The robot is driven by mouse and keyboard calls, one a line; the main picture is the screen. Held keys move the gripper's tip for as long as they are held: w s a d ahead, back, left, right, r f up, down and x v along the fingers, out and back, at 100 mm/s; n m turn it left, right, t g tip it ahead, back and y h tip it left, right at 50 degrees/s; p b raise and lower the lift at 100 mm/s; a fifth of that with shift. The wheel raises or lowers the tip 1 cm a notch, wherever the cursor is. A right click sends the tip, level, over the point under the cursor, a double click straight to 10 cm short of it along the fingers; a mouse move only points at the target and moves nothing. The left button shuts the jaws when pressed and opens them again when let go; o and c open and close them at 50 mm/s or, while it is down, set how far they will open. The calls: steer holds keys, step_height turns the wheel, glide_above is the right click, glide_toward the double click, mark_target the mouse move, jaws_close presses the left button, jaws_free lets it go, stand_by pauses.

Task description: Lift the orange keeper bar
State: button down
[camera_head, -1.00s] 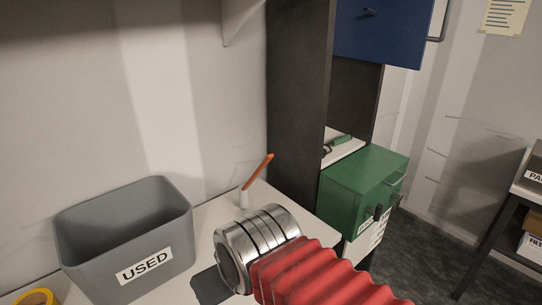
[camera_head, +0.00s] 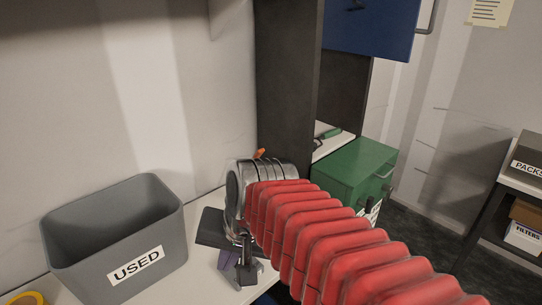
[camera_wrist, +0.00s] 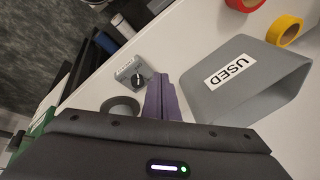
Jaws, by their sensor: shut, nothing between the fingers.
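The orange keeper bar (camera_head: 259,153) shows only as a small orange tip in the head view, just above the metal cuff of my wrist. The rest of it is hidden behind my arm. I do not see the bar in the wrist view. My gripper (camera_wrist: 160,78) shows in the wrist view as purple fingers that are shut and empty above the pale bench. In the head view it is low, in front of my wrist and partly hidden, apart from the bar.
A grey bin marked USED (camera_head: 136,264) stands on the bench at left. A small grey box with a black knob (camera_wrist: 130,72) and a grey ring (camera_wrist: 120,105) lie near my fingers. A green cabinet (camera_head: 350,172) stands right of the dark upright (camera_head: 285,90).

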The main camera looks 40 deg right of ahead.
steer(key=w+d+r+m+y, duration=0.2)
steer(key=w+d+m, duration=0.3)
steer(key=d+m, duration=0.6)
steer(key=s+d+r+m+t+h, duration=0.1)
steer(key=d+r+m+t, duration=0.4)
steer(key=d+r+m, duration=0.5)
steer(key=d+m+h, duration=0.1)
steer(key=d+m, duration=0.1)
steer(key=m, duration=0.4)
steer(key=shift+d+r, duration=0.25)
steer(key=shift+d, duration=0.1)
steer(key=shift+s, duration=0.1)
